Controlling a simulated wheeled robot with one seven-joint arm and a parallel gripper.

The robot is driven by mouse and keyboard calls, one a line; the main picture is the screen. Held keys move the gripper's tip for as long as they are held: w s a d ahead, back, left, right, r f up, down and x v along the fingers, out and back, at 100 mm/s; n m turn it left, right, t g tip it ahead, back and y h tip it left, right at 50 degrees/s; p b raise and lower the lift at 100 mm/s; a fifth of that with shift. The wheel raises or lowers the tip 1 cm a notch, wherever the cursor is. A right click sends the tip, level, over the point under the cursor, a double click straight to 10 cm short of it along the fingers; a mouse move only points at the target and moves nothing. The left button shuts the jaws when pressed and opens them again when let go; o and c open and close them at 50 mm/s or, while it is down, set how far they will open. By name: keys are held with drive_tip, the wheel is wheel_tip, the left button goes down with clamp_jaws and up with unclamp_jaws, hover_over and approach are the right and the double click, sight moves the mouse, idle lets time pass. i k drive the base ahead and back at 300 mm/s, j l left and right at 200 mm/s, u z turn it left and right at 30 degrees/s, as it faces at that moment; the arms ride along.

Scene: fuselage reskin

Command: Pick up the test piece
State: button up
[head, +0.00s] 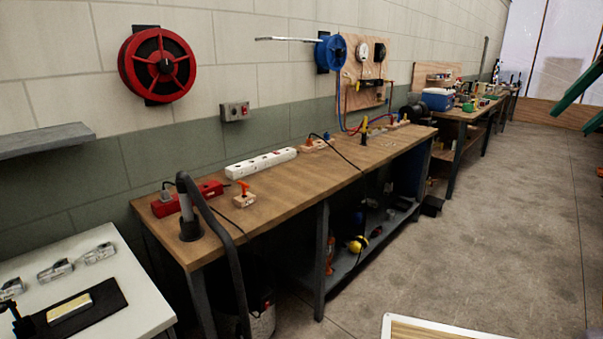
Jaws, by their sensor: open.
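A pale yellow rectangular block (69,307) lies on a black mat (105,299) on the white table (140,312) at the lower left. It is the only thing in view that looks like the test piece, though I cannot be sure that it is. A dark upright device (20,322) stands at the mat's left end, partly cut off by the picture edge. My gripper is not in view.
Several silver devices (55,270) sit behind the mat.

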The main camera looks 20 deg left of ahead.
sight(55, 317)
drive_tip(key=i+u, duration=0.2)
drive_tip(key=u, duration=0.25)
drive_tip(key=i+u, duration=0.2)
drive_tip(key=u, duration=0.25)
drive_tip(key=i+l+u, duration=0.15)
drive_tip(key=u, duration=0.3)
drive_tip(key=i+l+u, duration=0.15)
drive_tip(key=u, duration=0.35)
drive_tip(key=i+l+u, duration=0.1)
drive_tip(key=l+u, duration=0.35)
drive_tip(key=i+l+u, duration=0.2)
drive_tip(key=u, duration=0.15)
drive_tip(key=i+l+u, duration=0.15)
drive_tip(key=l+u, duration=0.2)
drive_tip(key=i+l+u, duration=0.1)
drive_tip(key=l+u, duration=0.95)
drive_tip(key=i+l, duration=0.05)
drive_tip(key=l, duration=0.05)
